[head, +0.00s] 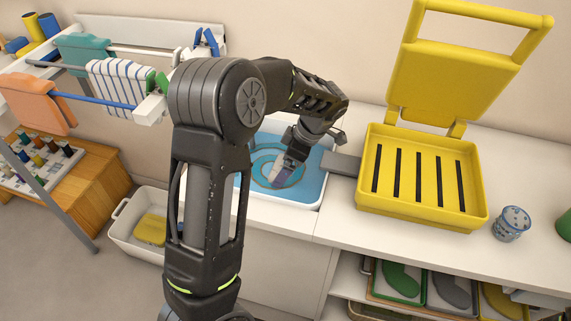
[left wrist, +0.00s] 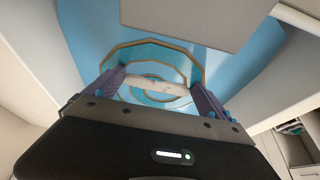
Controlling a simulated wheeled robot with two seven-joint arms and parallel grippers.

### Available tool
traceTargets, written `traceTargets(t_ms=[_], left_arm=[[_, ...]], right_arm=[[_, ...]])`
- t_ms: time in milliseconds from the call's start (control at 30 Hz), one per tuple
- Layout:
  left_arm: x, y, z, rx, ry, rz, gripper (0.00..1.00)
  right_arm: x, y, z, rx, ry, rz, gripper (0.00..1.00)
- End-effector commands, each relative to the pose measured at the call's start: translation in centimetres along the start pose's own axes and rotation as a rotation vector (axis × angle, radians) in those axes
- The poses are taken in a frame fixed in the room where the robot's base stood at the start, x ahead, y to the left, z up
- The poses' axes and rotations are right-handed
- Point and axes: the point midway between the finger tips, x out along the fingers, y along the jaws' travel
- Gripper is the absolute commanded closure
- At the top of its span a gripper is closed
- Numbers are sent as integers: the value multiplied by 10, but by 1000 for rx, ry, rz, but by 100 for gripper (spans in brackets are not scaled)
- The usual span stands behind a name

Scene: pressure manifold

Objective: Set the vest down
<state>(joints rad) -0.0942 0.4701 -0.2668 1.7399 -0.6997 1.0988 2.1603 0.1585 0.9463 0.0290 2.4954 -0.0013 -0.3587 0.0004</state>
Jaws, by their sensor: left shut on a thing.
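My left gripper (head: 282,177) reaches down over a blue tray or basin with ring markings (head: 325,165) in the head view. In the left wrist view, its two purple fingers are apart with a pale, cream-coloured piece (left wrist: 158,88) between them, over the blue surface. Its fingers are shut on this piece. I cannot tell for sure whether it is the vest; most of it is hidden from the head by my arm and gripper. I cannot tell if it touches the blue surface. My right gripper is in neither view.
A yellow open-lidded press with black slots (head: 418,190) stands right of the tray, with a grey plate (head: 342,165) between them. A patterned cup (head: 511,223) is further right. Orange (head: 38,103), teal (head: 82,52) and striped (head: 122,84) cloths hang on the rack at left.

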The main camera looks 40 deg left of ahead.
Motion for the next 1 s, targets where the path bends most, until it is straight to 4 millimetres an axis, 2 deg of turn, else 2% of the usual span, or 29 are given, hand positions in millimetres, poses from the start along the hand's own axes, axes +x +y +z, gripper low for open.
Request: traceTargets(t_ms=[100,367,533,667,1000], left_arm=[[1,0,0,0,0,0,0],[0,0,0,0,0,0,0],[-10,1,-1,0,0,2,0],[-29,1,0,0,-1,4,0],[-99,0,0,-1,-2,3,0]], right_arm=[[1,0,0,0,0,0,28],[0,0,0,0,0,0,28],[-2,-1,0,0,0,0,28],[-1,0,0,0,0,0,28],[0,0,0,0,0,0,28]])
